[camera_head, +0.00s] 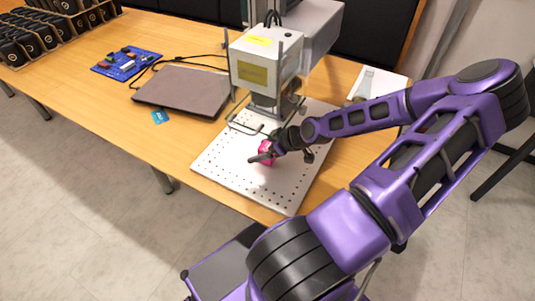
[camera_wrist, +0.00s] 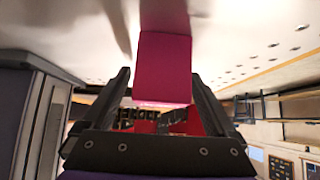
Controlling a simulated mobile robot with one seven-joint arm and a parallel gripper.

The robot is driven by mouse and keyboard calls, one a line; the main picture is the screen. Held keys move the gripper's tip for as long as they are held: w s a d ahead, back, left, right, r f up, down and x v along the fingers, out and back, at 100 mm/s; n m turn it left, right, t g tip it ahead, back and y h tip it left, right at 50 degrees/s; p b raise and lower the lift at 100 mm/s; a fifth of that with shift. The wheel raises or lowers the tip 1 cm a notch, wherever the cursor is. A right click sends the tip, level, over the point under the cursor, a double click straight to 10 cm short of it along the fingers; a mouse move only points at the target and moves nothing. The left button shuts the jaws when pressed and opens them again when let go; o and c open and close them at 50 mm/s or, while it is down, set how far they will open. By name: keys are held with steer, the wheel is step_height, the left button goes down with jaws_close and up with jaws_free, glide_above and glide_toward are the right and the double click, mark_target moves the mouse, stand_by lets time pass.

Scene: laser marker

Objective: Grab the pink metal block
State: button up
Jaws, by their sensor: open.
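The pink metal block (camera_head: 266,147) stands on the white perforated plate (camera_head: 225,165) of the laser marker, partly hidden by my gripper in the head view. My gripper (camera_head: 262,158) is low over the plate, right at the block. In the wrist view the pink block (camera_wrist: 163,68) is between the two dark fingers of my open gripper (camera_wrist: 160,90), with a visible gap on the left and a narrower one on the right. I cannot tell whether a finger touches it.
The laser marker head (camera_head: 265,60) stands over the plate just behind my gripper. A crate of dark items is at far left.

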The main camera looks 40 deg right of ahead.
steer(key=shift+c, duration=0.3)
jaws_close()
steer(key=shift+w+r, duration=0.1)
steer(key=shift+r, duration=0.15)
stand_by(0.4)
